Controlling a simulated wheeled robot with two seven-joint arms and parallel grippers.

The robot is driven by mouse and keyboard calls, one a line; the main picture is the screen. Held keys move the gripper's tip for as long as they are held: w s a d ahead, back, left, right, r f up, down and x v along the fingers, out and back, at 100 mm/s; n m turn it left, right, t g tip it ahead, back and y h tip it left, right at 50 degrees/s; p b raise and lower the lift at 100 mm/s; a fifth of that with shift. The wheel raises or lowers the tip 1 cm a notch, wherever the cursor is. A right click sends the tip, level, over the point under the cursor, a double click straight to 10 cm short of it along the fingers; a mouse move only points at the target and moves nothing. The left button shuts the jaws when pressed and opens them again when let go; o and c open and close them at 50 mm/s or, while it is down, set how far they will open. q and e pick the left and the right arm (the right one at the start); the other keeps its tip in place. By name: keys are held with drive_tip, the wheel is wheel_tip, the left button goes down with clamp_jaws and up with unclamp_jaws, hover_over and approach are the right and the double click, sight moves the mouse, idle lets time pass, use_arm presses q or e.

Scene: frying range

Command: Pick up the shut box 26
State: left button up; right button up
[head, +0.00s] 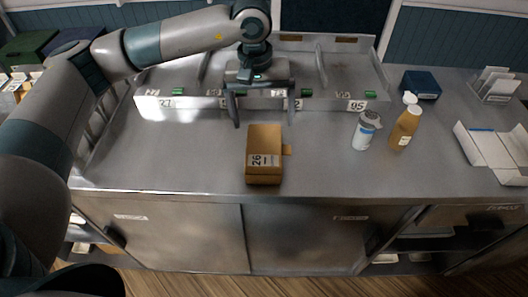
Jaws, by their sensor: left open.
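The shut box 26 (264,150) is a small brown cardboard box with a white label reading 26. It lies on the metal counter (200,165), near the middle, with a small tab on its right side. My left gripper (263,116) is open above and just behind the box, fingers pointing down and set wide apart. It appears empty. The fingers do not appear to hold the box. My right gripper is not in view.
Behind is a divided rack (340,85) with numbered labels and green markers. To the right stand a white bottle (366,131), an amber bottle (405,128), a dark blue box (421,84) and an open white box (492,147). The counter left of the box is clear.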

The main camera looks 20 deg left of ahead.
sight(263, 133)
use_arm(q)
drive_tip(key=shift+d+f+p, duration=0.1)
drive_tip(key=shift+f+p, duration=0.25)
drive_tip(key=shift+f, duration=1.15)
drive_tip(key=shift+s+f+p, duration=0.1)
drive_tip(key=shift+f+p, duration=0.55)
drive_tip(key=shift+p, duration=0.25)
wheel_tip(263, 133, down, 3)
drive_tip(key=shift+r+p, duration=0.1)
drive_tip(key=shift+p, duration=0.8)
drive_tip(key=shift+d+f, duration=0.1)
drive_tip(key=shift+f, duration=0.45)
drive_tip(key=c, duration=1.3)
